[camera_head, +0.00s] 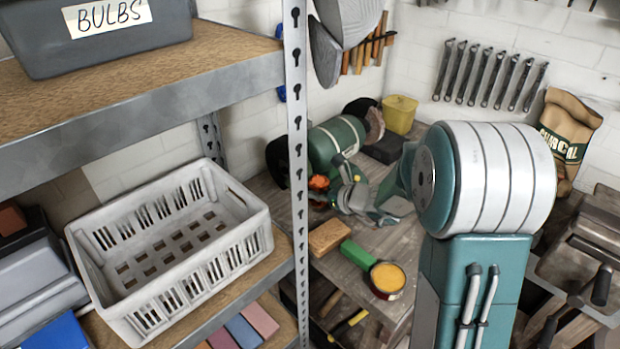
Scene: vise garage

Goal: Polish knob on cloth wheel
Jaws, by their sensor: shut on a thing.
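A green bench machine (336,145) stands at the back of the wooden bench. A tan-brown round wheel (374,124) shows at its right end by a black guard; I cannot tell for sure that it is the cloth wheel. A dark rounded part (278,163) is at its left end, partly behind the shelf post. My gripper (331,184) is in front of the machine, low over the bench, with its fingers pointing left. It is shut on a small orange piece, likely the knob (318,183). I cannot tell whether the knob touches the machine; its far side is hidden.
A tan block (330,237), a green block (358,254) and an open tin with orange contents (388,279) lie at the bench front. A yellow container (399,114) stands behind. A shelf post (297,170) and white crate (170,250) are left. A charcoal bag (568,140) is right.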

